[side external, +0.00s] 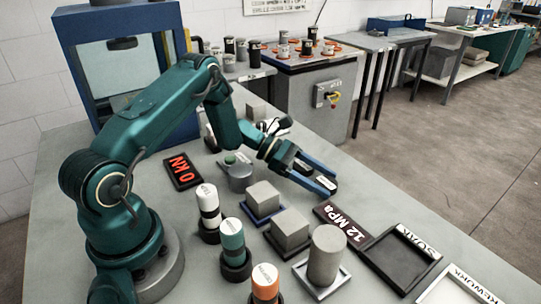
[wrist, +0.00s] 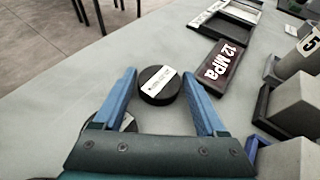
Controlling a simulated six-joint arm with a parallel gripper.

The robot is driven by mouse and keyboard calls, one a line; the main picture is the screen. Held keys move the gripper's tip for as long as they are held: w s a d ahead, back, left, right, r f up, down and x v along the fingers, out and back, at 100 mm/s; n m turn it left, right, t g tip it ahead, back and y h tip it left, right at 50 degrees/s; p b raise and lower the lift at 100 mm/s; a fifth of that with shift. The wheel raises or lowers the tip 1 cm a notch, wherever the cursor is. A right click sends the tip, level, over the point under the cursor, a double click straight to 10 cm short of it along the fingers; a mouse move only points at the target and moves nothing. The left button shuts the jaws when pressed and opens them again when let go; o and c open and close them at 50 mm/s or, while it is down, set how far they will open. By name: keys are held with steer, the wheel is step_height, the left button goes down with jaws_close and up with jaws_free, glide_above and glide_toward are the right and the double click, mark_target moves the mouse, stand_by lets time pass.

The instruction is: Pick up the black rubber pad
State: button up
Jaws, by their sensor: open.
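The black rubber pad (wrist: 158,90) is a short, round black disc with a white label on top. It lies flat on the grey table. In the wrist view it shows between the two blue fingertips of my gripper (wrist: 159,74), with gaps on both sides. In the side view my gripper (side external: 332,189) is open over the table, and the pad's pale label (side external: 325,183) shows between the fingers. How high the fingertips are above the table is hard to tell. A second round item with a white label (wrist: 127,121) is partly hidden behind the left finger.
A dark "12 MPa" sign (wrist: 222,66) lies just right of the pad. Concrete cubes (side external: 263,197) on trays, a concrete cylinder (side external: 326,254) and several small bottles (side external: 208,207) stand nearer the side camera. A black tray (side external: 399,259) lies at the right. Table left of the pad is clear in the wrist view.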

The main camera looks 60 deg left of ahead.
steer(key=c, duration=1)
steer(key=shift+r, duration=0.1)
